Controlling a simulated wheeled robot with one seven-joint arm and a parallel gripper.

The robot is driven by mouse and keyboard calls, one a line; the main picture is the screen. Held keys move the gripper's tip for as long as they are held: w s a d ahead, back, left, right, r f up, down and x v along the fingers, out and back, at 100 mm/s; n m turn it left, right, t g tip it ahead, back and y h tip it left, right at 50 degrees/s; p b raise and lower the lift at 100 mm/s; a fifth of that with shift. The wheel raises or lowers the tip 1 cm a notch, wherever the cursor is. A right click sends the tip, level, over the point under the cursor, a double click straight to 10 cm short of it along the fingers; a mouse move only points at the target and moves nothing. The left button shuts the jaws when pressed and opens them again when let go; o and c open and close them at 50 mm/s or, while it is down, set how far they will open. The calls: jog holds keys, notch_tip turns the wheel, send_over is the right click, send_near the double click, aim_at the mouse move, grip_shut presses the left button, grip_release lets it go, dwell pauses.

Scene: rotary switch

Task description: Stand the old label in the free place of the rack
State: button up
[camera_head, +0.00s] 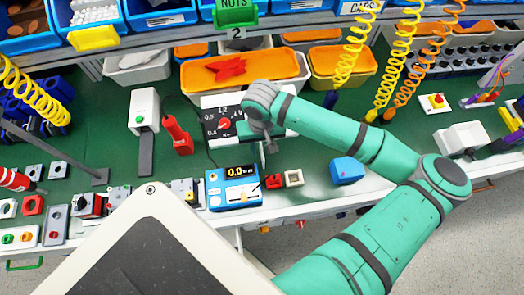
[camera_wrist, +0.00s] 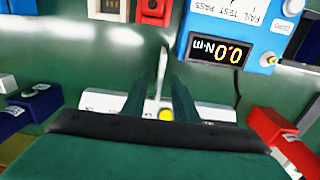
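My gripper (camera_head: 266,145) points down over the bench, right of a dial plate (camera_head: 224,125) with a black face and red knob. In the wrist view its two dark green fingers (camera_wrist: 160,85) stand apart. A thin pale upright strip (camera_wrist: 161,62) shows between them. It may be a label seen edge-on, and I cannot tell whether the fingers touch it. Behind the fingers lies a white panel (camera_wrist: 215,113) with a yellow dot. I cannot make out the rack or its free place for certain; my arm hides part of the bench there.
A blue meter (camera_head: 233,187) stands near the front edge, left of a small red box (camera_head: 273,181) and a cream box (camera_head: 294,178). A red tool (camera_head: 178,135) stands left. A blue block (camera_head: 348,170) lies right. Orange bins (camera_head: 342,72) line the back.

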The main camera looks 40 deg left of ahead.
grip_shut()
dwell(0.3)
